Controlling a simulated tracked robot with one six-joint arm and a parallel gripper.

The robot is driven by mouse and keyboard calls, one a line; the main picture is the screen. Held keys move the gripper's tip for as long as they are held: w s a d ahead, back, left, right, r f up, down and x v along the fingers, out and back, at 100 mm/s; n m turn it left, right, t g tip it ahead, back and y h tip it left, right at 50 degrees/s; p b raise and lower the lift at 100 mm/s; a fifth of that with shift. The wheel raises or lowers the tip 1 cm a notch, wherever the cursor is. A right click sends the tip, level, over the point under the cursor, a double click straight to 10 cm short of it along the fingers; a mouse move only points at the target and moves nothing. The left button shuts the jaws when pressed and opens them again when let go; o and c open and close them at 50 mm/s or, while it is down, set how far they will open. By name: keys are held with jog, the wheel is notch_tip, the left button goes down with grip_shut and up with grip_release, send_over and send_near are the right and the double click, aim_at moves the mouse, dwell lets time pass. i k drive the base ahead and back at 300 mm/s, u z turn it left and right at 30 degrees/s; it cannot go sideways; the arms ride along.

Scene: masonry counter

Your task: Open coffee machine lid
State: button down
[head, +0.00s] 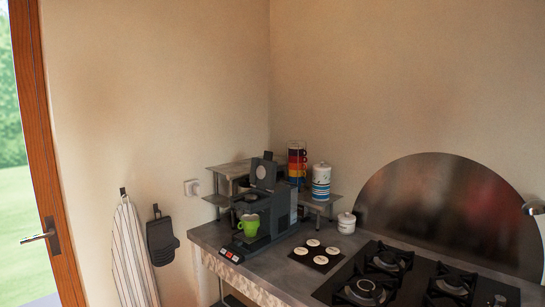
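The dark coffee machine (282,212) stands on the grey counter in the corner, in the middle of the head view. Its lid (264,172) stands raised, roughly upright, with a light round patch on the side facing me. The dark top of the machine shows below the lid. A green mug (249,226) is at the front of the machine, under its spout area. I cannot make out my gripper in this view.
Stacked colored cups (297,160) and a striped jar (321,182) stand on a shelf behind. A white lidded pot (346,223), a black mat (317,256) with white round pieces and a gas hob (385,275) lie to the right.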

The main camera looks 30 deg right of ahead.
aim_at(263, 174)
jog(key=i, duration=0.9)
jog(key=z, duration=0.05)
